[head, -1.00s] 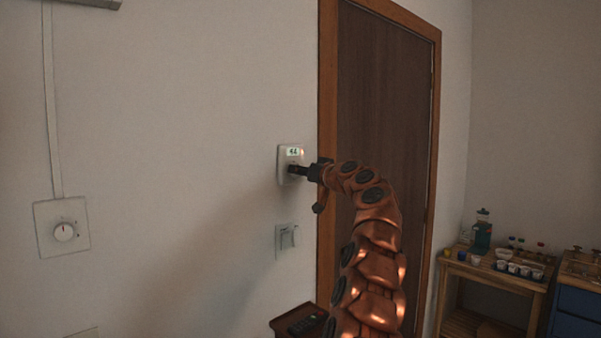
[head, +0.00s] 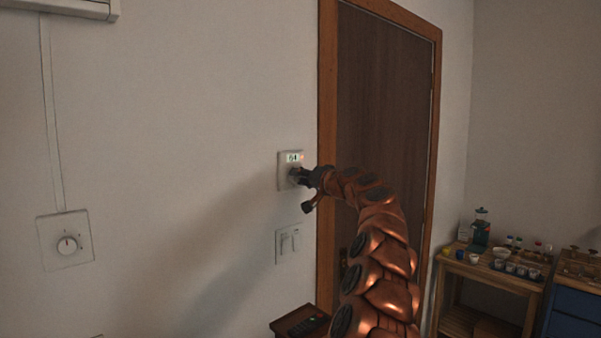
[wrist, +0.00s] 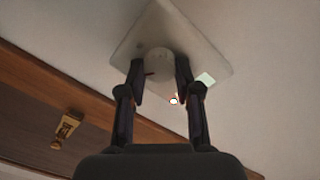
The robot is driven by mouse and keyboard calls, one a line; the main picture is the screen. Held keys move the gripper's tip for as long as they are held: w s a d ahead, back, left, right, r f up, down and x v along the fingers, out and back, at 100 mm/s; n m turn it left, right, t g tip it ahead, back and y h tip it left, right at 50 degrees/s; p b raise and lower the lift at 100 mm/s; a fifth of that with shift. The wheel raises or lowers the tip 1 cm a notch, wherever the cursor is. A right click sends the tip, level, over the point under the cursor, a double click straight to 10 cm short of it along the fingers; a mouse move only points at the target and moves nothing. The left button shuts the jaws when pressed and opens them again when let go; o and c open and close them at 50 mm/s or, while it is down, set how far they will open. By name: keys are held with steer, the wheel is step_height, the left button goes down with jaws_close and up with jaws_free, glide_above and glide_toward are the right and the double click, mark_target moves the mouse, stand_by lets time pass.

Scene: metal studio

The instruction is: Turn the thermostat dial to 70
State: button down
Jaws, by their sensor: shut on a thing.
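The thermostat (head: 284,170) is a pale square plate on the wall left of the door. Its small green display (head: 293,158) seems to read 64, though the digits are tiny and blurred. A small orange-red light glows beside it. In the wrist view the thermostat plate (wrist: 165,28) looks tilted, with its round pale dial (wrist: 158,60) between my two dark fingers. My gripper (head: 297,176) is shut on the dial; it also shows in the wrist view (wrist: 160,72). In the head view my fingers hide most of the dial.
A second round knob (head: 67,245) sits on a wall plate at the left. A light switch (head: 288,243) is below the thermostat. The brown door (head: 385,110) is to the right. A small table with a remote (head: 313,325) stands below, and a wooden bench (head: 490,268) holds bottles and cups.

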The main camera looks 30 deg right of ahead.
steer(key=shift+m+p, duration=0.65)
steer(key=shift+m, duration=0.35)
steer(key=c, duration=0.8)
jaws_free()
steer(key=shift+s, duration=0.15)
steer(key=shift+s+d+r, duration=0.1)
steer(key=shift+s+d, duration=0.1)
steer(key=shift+s, duration=1.75)
steer(key=shift+s+d+r, duration=0.1)
steer(key=shift+s+d, duration=0.1)
steer(key=shift+s, duration=1.75)
steer(key=shift+s+d+r, duration=0.1)
steer(key=shift+s+d, duration=0.1)
steer(key=shift+s, duration=1.75)
